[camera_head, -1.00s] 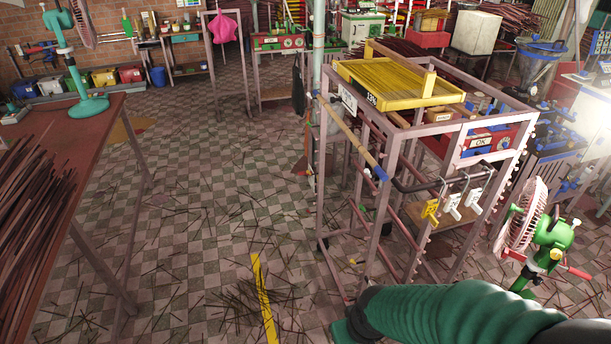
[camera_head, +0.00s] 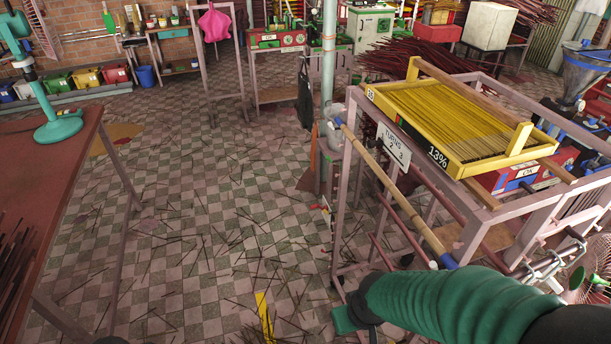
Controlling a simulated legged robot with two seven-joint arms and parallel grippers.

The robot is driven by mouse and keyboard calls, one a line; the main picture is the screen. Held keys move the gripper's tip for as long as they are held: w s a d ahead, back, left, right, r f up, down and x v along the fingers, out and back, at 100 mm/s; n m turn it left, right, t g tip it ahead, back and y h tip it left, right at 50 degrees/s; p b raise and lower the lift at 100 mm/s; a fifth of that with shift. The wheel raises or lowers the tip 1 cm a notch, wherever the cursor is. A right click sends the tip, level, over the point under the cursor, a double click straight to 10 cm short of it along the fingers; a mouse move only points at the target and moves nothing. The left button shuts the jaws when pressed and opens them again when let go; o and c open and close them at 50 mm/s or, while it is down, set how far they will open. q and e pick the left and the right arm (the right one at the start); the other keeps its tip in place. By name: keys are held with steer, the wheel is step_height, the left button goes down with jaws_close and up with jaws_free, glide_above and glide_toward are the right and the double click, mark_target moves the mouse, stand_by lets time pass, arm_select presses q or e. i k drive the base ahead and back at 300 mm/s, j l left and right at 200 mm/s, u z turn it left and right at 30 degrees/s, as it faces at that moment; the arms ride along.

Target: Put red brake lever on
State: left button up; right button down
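I cannot make out a red brake lever for certain. My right arm, in a green ribbed sleeve, comes in from the lower right. Its end, with a green block at my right gripper (camera_head: 345,318), is in front of the rack's lower left part. Its fingers cannot be made out, and no held thing shows. My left gripper does not show clearly.
A yellow tray (camera_head: 450,125) of sticks marked 13% lies on the rack. A reddish table (camera_head: 75,190) with a teal stand (camera_head: 58,128) is at the left. The checkered floor between is open, with scattered sticks. A pole (camera_head: 328,70) stands behind the rack.

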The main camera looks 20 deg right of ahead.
mark_target(316, 205)
steer(key=i, duration=1)
steer(key=i+z, duration=0.1)
steer(key=i, duration=0.9)
